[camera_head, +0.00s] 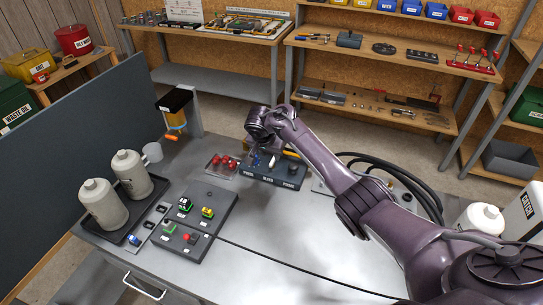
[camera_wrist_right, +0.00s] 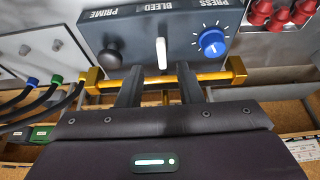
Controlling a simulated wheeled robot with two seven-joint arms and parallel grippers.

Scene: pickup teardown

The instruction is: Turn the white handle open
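The white handle (camera_wrist_right: 162,53) is a short upright lever on the dark control box (camera_wrist_right: 180,18), above the middle label, which seems to read BLEED. It stands between a black knob (camera_wrist_right: 110,58) and a blue dial (camera_wrist_right: 213,42). In the head view the handle (camera_head: 271,161) is small and partly crowded by my arm. The handle appears just beyond the fingertips, and contact cannot be told. My left gripper is not in view.
A yellow bar (camera_wrist_right: 215,78) crosses just behind the fingers. Red knobs (camera_head: 222,161) lie to the left of the box and black hoses (camera_head: 400,175) to the right. The front middle of the grey bench (camera_head: 290,230) is clear except for a cable.

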